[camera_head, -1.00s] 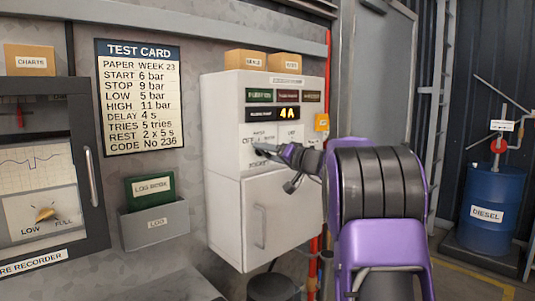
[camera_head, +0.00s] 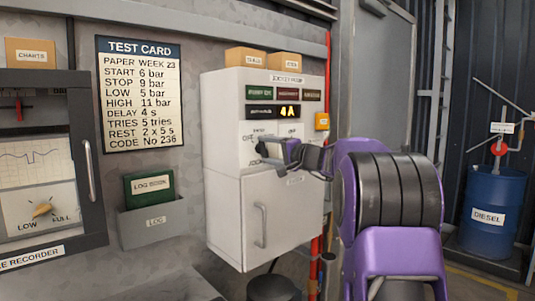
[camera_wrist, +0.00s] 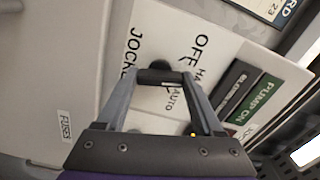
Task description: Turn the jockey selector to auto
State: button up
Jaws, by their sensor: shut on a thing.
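The jockey selector is a small dark knob (camera_wrist: 159,68) on a white plate (camera_wrist: 145,20) marked OFF, HAND and AUTO on the white panel cabinet (camera_head: 225,120). In the wrist view my gripper (camera_wrist: 160,77) has its two fingertips on either side of the knob, shut on it. The AUTO word shows between the fingers, below the knob. Which mark the knob points to is hard to tell. In the head view my gripper (camera_head: 263,149) reaches the cabinet front from the right and covers the knob.
A cabinet door with a handle (camera_head: 261,227) is below the gripper. PUMP ON and other lamps (camera_head: 260,92) and a 4A display (camera_head: 287,111) sit above. Boxes (camera_head: 245,58) stand on top. A test card (camera_head: 140,95) and log book (camera_head: 149,188) are left.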

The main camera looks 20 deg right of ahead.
jog(key=m+p, duration=0.1)
jog(key=m, duration=0.5)
jog(key=shift+m, duration=0.3)
jog(key=m+p, duration=0.2)
jog(key=m, duration=0.4)
jog(key=shift+p, duration=0.3)
jog(key=o, duration=1.4)
jog(key=b+v, duration=0.1)
jog(key=v, duration=1.6)
jog(key=shift+s+d+f, duration=0.1)
jog(key=shift+s, duration=0.15)
jog(key=shift+w, duration=0.1)
